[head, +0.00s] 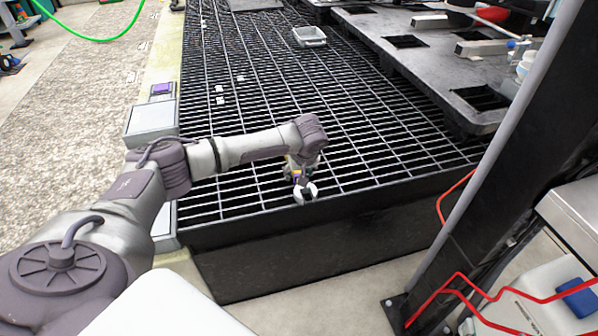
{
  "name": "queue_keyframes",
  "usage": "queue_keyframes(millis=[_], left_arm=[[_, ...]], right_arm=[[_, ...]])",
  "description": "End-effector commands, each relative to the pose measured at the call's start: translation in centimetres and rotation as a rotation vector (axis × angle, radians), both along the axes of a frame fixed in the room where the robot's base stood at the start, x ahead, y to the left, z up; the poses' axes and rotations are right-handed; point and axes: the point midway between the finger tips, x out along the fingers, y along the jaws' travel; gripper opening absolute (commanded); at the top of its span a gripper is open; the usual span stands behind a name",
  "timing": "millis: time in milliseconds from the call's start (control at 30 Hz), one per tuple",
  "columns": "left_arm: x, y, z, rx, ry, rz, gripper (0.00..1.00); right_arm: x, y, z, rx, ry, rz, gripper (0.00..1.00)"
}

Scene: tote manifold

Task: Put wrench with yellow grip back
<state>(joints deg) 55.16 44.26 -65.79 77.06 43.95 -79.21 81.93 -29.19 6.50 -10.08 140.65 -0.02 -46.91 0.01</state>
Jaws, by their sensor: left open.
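My left arm reaches in from the left over the black grating, and its wrist points down near the grating's front edge. My left gripper (301,173) is open, small and mostly hidden under the wrist. Right at it is what looks like the wrench (305,194), with a pale open-ended head toward the front edge. A bit of yellow shows just behind the head; the rest of it is hidden by my gripper. I cannot tell whether the fingers touch it. My right gripper is not in view.
The black grating (350,110) is largely clear, with a small grey bin (309,37) far back and a few pale bits. A dark table with square cutouts (440,62) stands right. A dark upright post (500,170) and red cables (520,294) are at front right.

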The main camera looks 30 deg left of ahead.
Motion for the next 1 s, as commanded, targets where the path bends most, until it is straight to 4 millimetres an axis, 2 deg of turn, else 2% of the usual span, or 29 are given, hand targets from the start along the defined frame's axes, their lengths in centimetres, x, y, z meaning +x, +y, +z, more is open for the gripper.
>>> queue_keyframes(millis=[200, 367, 700, 900, 1000], left_arm=[[0.0, 0.0, 0.5, -0.001, -0.001, 0.000, 0.58], [-0.4, -0.5, 2.1, -0.001, -0.001, 0.000, 0.58], [-1.7, -2.1, 6.9, -0.002, -0.002, -0.002, 0.58], [-2.4, -2.9, 9.3, -0.002, -0.002, -0.001, 0.58], [-2.7, -3.2, 10.4, -0.001, -0.002, 0.000, 0.58]], right_arm=[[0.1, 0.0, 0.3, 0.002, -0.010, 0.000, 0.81], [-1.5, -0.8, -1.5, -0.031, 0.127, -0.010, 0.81], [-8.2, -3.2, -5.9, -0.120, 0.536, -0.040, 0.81], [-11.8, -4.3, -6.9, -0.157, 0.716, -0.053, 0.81], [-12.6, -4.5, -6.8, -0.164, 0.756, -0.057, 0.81]])
